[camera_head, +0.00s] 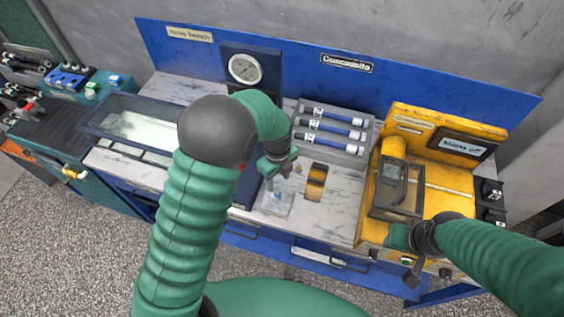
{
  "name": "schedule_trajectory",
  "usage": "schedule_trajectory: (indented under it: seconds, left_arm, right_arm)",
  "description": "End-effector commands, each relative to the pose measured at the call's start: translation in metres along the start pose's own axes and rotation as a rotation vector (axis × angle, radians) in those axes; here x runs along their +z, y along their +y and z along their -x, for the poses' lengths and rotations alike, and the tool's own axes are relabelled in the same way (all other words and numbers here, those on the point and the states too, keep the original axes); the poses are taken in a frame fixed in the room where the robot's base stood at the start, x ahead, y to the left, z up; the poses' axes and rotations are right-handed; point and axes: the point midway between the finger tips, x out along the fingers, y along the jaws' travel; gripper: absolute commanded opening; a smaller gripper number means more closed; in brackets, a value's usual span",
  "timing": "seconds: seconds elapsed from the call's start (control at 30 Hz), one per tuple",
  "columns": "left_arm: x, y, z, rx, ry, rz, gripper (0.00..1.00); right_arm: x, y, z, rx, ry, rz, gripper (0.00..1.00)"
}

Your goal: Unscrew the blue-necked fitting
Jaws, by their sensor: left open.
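A small blue part (278,196), which may be the neck of the fitting, stands on a clear plate (284,210) near the front of the bench. It is too small to make out in detail. My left gripper (277,172) is open just above and behind it, pointing down, with nothing visible between its fingers. My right gripper (404,254) is at the front of the yellow machine (440,205), below its clear-windowed box (397,188). Its fingers are small and partly hidden, so I cannot tell their opening.
A pressure gauge (244,69) stands at the back. A glass-sided tank (135,124) is at left.

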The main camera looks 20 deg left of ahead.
Motion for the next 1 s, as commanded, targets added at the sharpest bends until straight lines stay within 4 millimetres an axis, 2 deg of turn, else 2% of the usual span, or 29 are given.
schedule_trajectory:
  seconds: [0.6, 0.77, 1.0]
  left_arm:
    - [0.002, -0.003, -0.081, 0.002, 0.003, 0.004, 0.46]
    - [0.002, -0.003, -0.091, 0.002, 0.002, 0.004, 0.46]
    - [0.003, -0.004, -0.091, 0.003, 0.002, 0.004, 0.46]
  right_arm:
    - [0.014, 0.000, -0.059, 0.000, 0.000, 0.000, 0.36]
    - [0.015, 0.000, -0.063, 0.000, 0.000, 0.000, 0.36]
    - [0.015, 0.000, -0.062, 0.000, 0.000, 0.000, 0.36]
